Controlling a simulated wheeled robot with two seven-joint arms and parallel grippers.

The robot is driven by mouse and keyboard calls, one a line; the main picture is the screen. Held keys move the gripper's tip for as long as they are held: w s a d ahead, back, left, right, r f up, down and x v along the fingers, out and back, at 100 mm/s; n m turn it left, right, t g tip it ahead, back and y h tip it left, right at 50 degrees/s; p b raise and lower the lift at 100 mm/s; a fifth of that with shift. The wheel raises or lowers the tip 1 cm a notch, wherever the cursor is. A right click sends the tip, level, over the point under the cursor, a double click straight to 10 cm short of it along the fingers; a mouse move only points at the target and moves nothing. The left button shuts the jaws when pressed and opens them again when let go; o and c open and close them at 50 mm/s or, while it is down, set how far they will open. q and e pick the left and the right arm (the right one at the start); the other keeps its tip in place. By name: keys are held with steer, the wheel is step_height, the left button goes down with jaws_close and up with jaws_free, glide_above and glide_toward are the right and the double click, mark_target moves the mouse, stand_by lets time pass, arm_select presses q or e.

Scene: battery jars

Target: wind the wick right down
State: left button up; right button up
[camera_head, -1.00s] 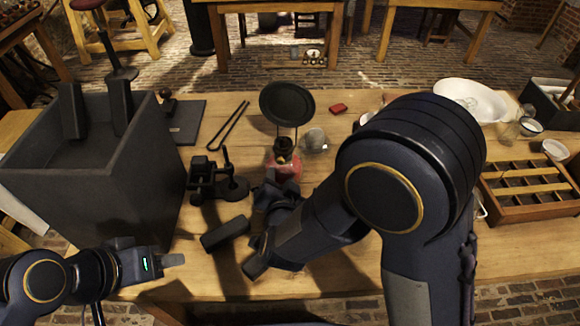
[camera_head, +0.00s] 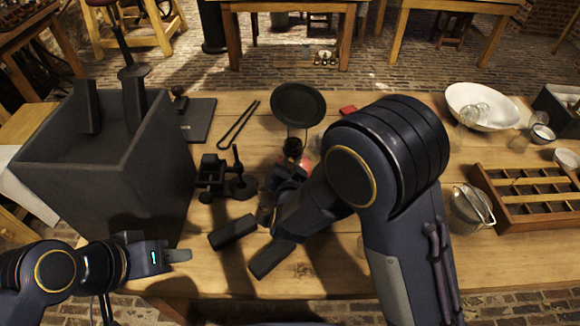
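A small lamp with a dark burner (camera_head: 293,148) and a red body (camera_head: 308,163) stands on the table near the middle. A round black disc (camera_head: 298,104) stands up just behind it. The wick and any wick knob are too small or hidden to make out. My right gripper (camera_head: 277,190) is low, right in front of the lamp. My arm covers part of the lamp, and I cannot tell whether the fingers touch it or how they are set. My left gripper (camera_head: 178,255) is at the front left, away from the lamp, its finger opening not visible.
A tall dark box (camera_head: 150,165) stands at the left. Black tongs (camera_head: 238,122), a dark clamp-like stand (camera_head: 215,175) and a dark block (camera_head: 232,232) lie between it and the lamp. A white bowl (camera_head: 482,107), a metal strainer (camera_head: 470,208) and a divided wooden tray (camera_head: 535,215) are right.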

jaws_close()
steer(key=shift+r+n+p, duration=0.25)
steer(key=shift+n+p, duration=0.05)
steer(key=shift+p, duration=0.3)
steer(key=shift+f+n+h, duration=0.2)
steer(key=shift+n+h, duration=0.1)
steer(key=o, duration=0.7)
jaws_free()
steer(key=v, duration=0.7)
steer(key=shift+s+a+r, duration=0.1)
steer(key=shift+s+r, duration=0.1)
steer(key=shift+s, duration=0.15)
